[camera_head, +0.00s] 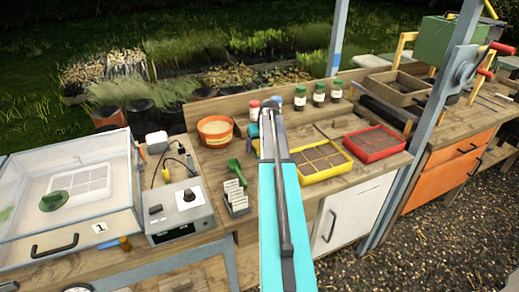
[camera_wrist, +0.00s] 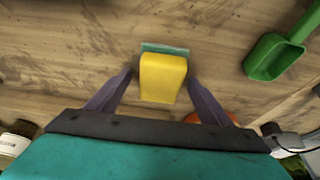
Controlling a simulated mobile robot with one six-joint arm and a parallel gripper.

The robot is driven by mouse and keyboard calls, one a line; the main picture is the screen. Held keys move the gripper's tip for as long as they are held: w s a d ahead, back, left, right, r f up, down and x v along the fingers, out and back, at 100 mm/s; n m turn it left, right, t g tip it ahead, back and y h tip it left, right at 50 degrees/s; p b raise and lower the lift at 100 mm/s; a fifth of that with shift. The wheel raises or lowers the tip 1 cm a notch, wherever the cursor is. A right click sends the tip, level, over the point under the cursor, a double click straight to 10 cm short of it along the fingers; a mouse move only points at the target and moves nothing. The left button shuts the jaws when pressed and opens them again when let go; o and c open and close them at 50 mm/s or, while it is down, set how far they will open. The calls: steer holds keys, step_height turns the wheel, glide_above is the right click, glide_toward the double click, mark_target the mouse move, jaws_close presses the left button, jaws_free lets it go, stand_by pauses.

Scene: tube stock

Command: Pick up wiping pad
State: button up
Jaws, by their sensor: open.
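The wiping pad (camera_wrist: 163,78) is a yellow block with a teal strip along its far edge, on the wooden bench top in the wrist view. My gripper (camera_wrist: 160,76) is open, with one dark finger to the left of the pad and one to the right. Small gaps show between the fingers and the pad, and nothing is held. Whether the fingertips are down at the pad's height is hard to tell. In the head view my teal arm covers this part of the bench, and I cannot make out the pad there.
A green scoop (camera_wrist: 278,56) lies to the right in the wrist view. In the head view, an orange pot (camera_head: 215,133), a label rack (camera_head: 236,199) and a yellow-rimmed tray (camera_head: 322,161) stand around my arm. A red tray (camera_head: 374,144) is further right.

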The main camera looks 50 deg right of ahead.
mark_target(258, 145)
steer(key=c, duration=1.1)
steer(key=shift+r, duration=0.1)
steer(key=shift+r+b, duration=0.8)
steer(key=shift+r, duration=0.9)
steer(key=shift+s+a, duration=0.65)
steer(key=s+a+b, duration=0.1)
steer(key=s+a, duration=0.2)
steer(key=s+a+r+b, duration=0.1)
steer(key=s+a, duration=0.2)
steer(key=s+a+b, duration=0.1)
steer(key=s+a, duration=0.2)
steer(key=shift+s+a+r, duration=0.15)
steer(key=shift+s+a, duration=0.15)
steer(key=shift+a, duration=0.1)
steer(key=shift+s+a, duration=0.15)
steer(key=shift+a, duration=0.05)
